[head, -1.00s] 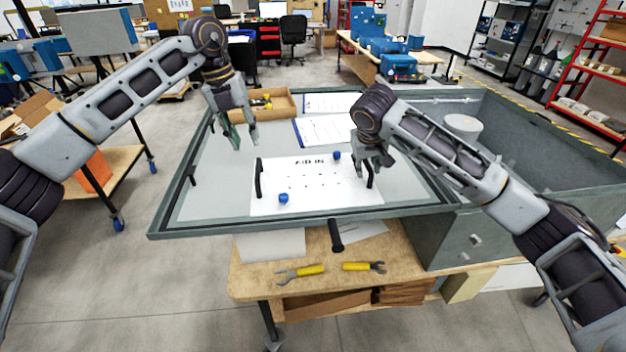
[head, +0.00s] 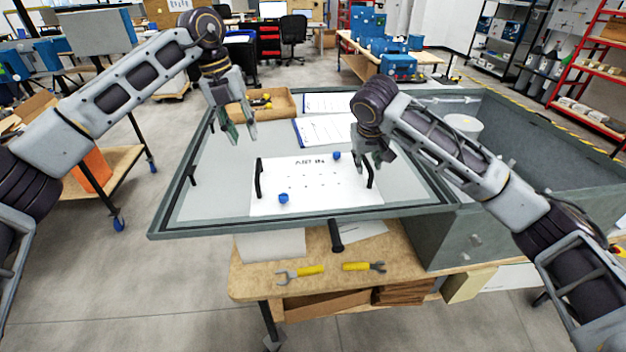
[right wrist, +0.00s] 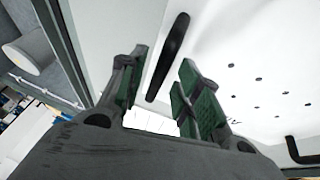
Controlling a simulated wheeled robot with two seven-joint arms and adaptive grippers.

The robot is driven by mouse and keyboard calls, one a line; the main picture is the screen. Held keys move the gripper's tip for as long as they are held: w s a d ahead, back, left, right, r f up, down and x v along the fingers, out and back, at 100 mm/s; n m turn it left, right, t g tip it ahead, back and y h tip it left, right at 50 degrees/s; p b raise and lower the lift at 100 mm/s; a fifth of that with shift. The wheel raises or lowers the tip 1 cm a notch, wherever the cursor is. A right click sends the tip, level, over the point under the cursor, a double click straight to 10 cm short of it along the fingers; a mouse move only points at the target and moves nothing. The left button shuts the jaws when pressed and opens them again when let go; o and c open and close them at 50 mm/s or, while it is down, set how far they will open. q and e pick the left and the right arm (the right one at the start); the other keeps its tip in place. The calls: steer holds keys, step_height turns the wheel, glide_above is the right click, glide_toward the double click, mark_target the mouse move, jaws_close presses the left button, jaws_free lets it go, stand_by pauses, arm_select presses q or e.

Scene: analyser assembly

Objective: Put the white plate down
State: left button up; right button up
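The white plate (head: 322,201) lies flat in the grey open lid or tray (head: 296,226), with printed text at its far edge. It has a black handle on its left (head: 259,179) and one on its right (head: 370,175); two blue knobs sit on it. My right gripper (head: 372,162) is just above the right handle. In the right wrist view the fingers (right wrist: 160,95) are apart, with that handle (right wrist: 168,55) showing beyond the gap, not clasped. My left gripper (head: 241,140) is open and empty, above and to the left of the plate.
A wooden tray (head: 283,108) and printed sheets (head: 323,130) lie behind the plate. A deep grey housing (head: 440,238) with a white cylinder stands at the right. Two yellow-handled wrenches (head: 309,270) (head: 357,266) lie on the bench in front.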

steer(key=v, duration=0.9)
steer(key=shift+s+r, duration=0.2)
steer(key=shift+r, duration=0.15)
stand_by(0.4)
